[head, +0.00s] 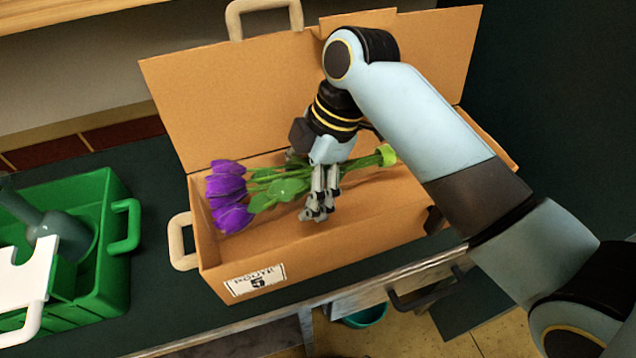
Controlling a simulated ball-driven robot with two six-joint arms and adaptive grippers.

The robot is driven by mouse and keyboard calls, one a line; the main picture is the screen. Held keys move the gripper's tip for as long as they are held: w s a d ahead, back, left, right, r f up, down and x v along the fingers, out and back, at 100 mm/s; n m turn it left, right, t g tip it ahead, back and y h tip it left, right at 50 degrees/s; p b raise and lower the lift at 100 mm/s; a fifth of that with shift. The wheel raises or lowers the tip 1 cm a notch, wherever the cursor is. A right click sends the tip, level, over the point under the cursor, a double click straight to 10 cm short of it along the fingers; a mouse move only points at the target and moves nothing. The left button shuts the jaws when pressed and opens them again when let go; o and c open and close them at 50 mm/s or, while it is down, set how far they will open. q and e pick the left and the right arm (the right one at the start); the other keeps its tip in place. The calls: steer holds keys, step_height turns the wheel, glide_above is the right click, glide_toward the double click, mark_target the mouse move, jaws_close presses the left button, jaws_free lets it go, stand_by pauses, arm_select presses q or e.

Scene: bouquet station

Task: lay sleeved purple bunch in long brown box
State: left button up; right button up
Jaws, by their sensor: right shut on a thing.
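The purple bunch (230,192) lies along the inside of the open long brown box (330,255), its purple heads at the left end and its green stems reaching right. A light green piece (386,155) shows at the stem end; I cannot make out a clear sleeve. My right gripper (322,204) reaches down into the box and is shut on the bunch around the middle of its stems. The fingers and wrist hide part of the stems. I cannot tell whether the bunch touches the box floor. My left gripper is not in view.
The box's lid flap (235,100) stands up at the back, and a rope-like handle (181,242) sticks out at its left end. A green crate (110,255) holding a grey-green vessel (62,236) stands to the left. Dark counter (165,310) lies free between them.

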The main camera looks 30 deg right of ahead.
step_height(320, 180, down, 6)
steer(key=shift+f, duration=0.4)
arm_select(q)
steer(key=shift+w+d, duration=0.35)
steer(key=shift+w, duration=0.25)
arm_select(e)
steer(key=shift+w, duration=0.1)
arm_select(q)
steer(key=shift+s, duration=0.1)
arm_select(e)
steer(key=shift+f, duration=0.1)
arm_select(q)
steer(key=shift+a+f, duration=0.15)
arm_select(e)
steer(key=shift+f, duration=0.55)
steer(key=o, duration=1.5)
steer(key=shift+o, duration=0.2)
